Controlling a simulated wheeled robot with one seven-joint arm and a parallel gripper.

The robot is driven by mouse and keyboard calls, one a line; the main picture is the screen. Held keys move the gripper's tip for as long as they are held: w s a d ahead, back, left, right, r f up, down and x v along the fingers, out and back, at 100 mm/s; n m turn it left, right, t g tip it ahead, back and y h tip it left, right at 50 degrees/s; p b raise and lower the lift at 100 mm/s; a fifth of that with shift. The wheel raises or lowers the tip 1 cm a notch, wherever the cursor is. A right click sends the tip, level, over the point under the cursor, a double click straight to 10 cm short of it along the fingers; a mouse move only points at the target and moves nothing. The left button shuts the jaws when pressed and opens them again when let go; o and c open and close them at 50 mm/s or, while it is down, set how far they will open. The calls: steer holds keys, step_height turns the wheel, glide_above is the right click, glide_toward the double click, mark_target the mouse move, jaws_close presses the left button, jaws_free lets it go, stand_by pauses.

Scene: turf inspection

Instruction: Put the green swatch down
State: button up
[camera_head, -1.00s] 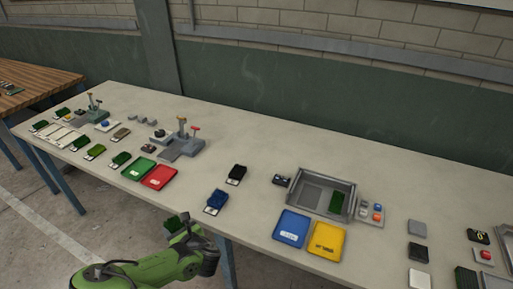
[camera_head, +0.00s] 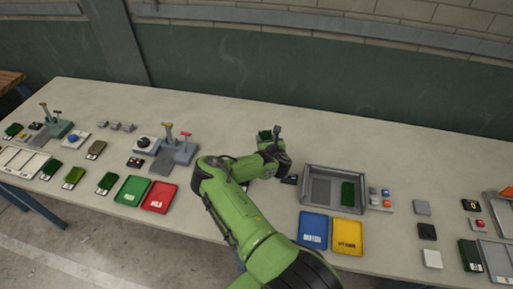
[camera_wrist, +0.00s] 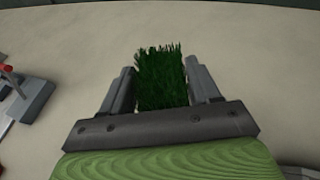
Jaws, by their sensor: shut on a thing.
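The green swatch (camera_wrist: 161,78) is a small piece of dark green turf, held between the two fingers of my gripper (camera_wrist: 163,88) in the wrist view. In the head view my gripper (camera_head: 272,142) reaches over the middle of the table, and a bit of the green swatch (camera_head: 264,135) shows at its end. The gripper is shut on it. Bare table top shows around the swatch in the wrist view. I cannot tell how high the swatch is above the table.
A grey tray (camera_head: 333,171) with a green piece inside stands right of my gripper, with blue (camera_head: 313,230) and yellow (camera_head: 347,234) trays in front. A grey stand with a red-topped lever (camera_head: 185,147) and green (camera_head: 132,190) and red (camera_head: 160,197) trays are left. The table's back is clear.

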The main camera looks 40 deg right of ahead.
step_height(320, 180, down, 9)
steer(key=b, duration=0.3)
steer(key=shift+s+a+f, duration=0.1)
steer(key=shift+f, duration=0.1)
steer(key=o, duration=1.1)
